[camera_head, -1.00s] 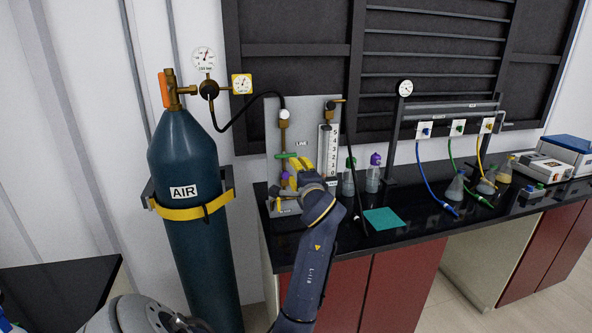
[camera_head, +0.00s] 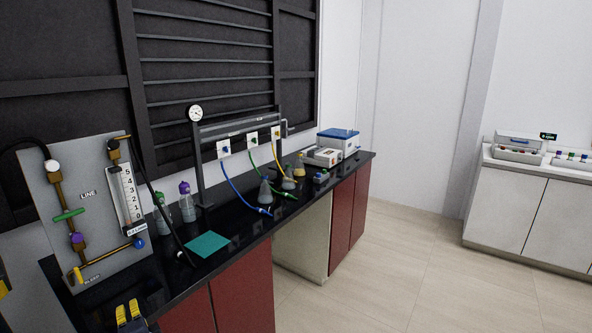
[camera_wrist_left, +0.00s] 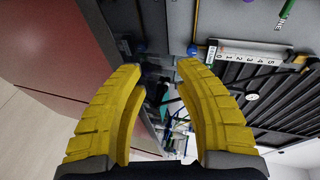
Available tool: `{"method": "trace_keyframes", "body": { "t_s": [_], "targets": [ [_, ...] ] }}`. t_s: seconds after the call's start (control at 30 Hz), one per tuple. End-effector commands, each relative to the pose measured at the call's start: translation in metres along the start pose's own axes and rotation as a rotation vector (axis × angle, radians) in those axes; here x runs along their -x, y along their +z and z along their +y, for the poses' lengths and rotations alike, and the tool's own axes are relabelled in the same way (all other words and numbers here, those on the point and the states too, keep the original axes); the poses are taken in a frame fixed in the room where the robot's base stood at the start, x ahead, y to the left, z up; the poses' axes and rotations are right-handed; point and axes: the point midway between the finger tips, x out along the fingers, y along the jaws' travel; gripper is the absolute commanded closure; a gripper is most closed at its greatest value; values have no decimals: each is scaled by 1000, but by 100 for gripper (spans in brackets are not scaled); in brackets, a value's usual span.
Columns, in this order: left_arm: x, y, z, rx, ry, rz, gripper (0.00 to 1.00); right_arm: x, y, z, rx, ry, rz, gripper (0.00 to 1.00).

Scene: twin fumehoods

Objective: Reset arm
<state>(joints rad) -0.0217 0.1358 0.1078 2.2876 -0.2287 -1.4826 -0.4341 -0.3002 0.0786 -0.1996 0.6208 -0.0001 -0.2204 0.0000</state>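Two yellow fingers of a gripper (camera_head: 128,312), which I take to be my left one, show at the bottom left of the head view, by the front edge of the black counter (camera_head: 232,250). Most of its arm is out of that view. In the left wrist view my left gripper (camera_wrist_left: 160,75) has its yellow fingers spread wide, with nothing between them. The grey gas panel (camera_head: 105,190) stands behind the fingers in the head view. My right gripper is not in view.
Blue (camera_head: 240,200), green and yellow hoses hang from the rail. Red cabinet doors (camera_head: 243,290) lie below. The floor (camera_head: 400,280) on the right is clear.

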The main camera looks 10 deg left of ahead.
Motion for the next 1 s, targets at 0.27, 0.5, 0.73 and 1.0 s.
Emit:
{"method": "trace_keyframes", "body": {
  "t_s": [0.27,0.5,0.73,1.0],
  "targets": [
    [80,24,126,59,254,79,67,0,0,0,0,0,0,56],
    [133,43,182,107,403,92,67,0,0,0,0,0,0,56],
    [171,58,214,138,505,88,67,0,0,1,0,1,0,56],
    [189,62,253,159,593,83,67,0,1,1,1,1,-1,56]
  ]
}}
